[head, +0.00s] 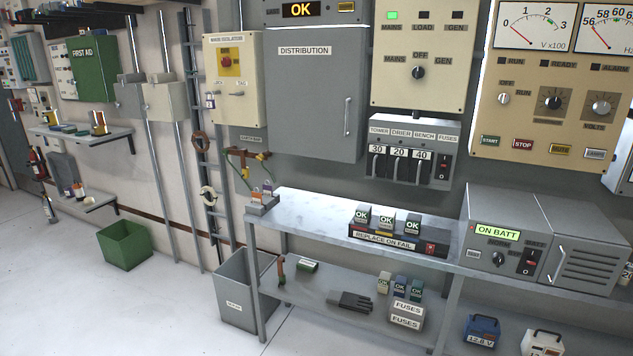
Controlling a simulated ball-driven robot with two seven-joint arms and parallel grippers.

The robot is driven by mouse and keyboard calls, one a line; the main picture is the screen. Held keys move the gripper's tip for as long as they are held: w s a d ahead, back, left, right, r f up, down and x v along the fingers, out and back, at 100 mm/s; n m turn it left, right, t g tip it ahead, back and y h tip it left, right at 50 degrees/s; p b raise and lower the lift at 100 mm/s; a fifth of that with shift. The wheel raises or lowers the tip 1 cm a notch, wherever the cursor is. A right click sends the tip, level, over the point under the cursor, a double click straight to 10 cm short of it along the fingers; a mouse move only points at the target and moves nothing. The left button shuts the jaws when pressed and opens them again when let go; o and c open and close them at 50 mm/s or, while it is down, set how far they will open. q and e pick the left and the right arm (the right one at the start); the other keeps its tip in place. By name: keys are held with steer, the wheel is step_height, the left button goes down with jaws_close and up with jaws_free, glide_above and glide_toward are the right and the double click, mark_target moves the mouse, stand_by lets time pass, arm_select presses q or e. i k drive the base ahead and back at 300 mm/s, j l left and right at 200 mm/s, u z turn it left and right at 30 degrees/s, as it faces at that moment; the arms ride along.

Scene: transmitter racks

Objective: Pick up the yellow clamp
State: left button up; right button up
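Neither of my grippers is in view. I cannot surely make out a yellow clamp. Below the isolator box, a brown bar (248,153) is fixed to the wall with green cable (229,163) looping from it. A small yellowish-brown piece (245,172) hangs at the cable's end and may be the clamp, but it is too small to tell. It hangs above the left end of the grey bench (305,207), apart from the bench top.
Padlocks sit on a small grey holder (263,202) at the bench's left end. A fuse tray (398,240) and a grey UPS unit (505,240) stand further right. A grey bin (240,295) is below left, a green crate (125,245) further left. The floor in front is clear.

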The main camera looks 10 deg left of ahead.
mark_target(247, 175)
steer(key=i+l+u, duration=0.9)
steer(key=i, duration=0.15)
steer(key=i+z, duration=0.2)
steer(key=z, duration=0.25)
steer(key=i+j+z, duration=0.15)
steer(key=z, duration=0.3)
